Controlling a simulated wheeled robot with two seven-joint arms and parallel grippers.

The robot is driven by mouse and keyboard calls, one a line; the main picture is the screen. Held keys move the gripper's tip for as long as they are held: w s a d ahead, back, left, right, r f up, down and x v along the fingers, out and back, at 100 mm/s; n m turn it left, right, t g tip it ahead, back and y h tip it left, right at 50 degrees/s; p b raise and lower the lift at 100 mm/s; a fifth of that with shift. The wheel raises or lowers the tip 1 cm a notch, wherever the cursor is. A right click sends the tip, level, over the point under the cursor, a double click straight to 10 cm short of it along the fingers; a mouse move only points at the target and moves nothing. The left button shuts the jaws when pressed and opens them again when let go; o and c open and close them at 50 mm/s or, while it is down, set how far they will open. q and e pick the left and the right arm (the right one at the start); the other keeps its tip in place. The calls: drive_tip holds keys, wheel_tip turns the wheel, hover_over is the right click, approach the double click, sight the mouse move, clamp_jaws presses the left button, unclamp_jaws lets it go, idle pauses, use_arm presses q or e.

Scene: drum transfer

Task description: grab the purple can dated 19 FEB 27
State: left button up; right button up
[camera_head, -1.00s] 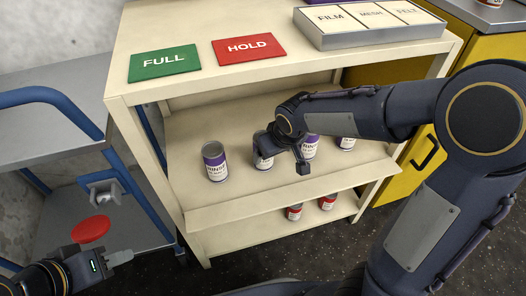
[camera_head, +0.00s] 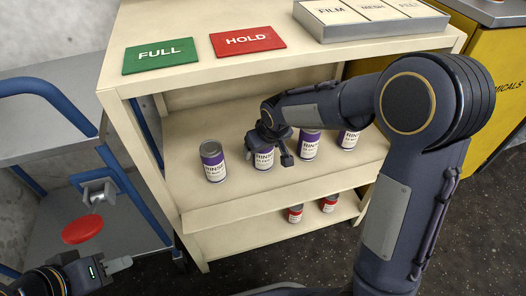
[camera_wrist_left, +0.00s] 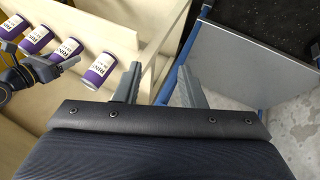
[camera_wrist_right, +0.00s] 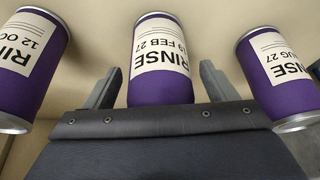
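The purple can dated 19 FEB 27 (camera_wrist_right: 160,60) stands upright in the middle of the right wrist view, its white label reading RINSE. In the head view it is the second can from the left (camera_head: 264,161), partly covered by my right gripper (camera_head: 267,157). My right gripper is open, with one finger on each side of the can and gaps visible in the right wrist view (camera_wrist_right: 160,88). My left gripper (camera_head: 120,264) is open and empty at the lower left, away from the shelf; its two fingers show apart in the left wrist view (camera_wrist_left: 158,85).
Similar purple cans flank it: one marked 12 OC (camera_wrist_right: 28,70), another marked AUG 27 (camera_wrist_right: 282,75). Another stands at the shelf's right (camera_head: 348,139). Red cans (camera_head: 295,214) sit below. The shelf's top board holds FULL (camera_head: 158,56) and HOLD (camera_head: 247,40) signs. A blue-framed cart (camera_head: 45,115) stands left.

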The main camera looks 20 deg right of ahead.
drive_tip(key=c, duration=1.2)
drive_tip(key=shift+c, duration=0.2)
drive_tip(key=shift+r, duration=0.15)
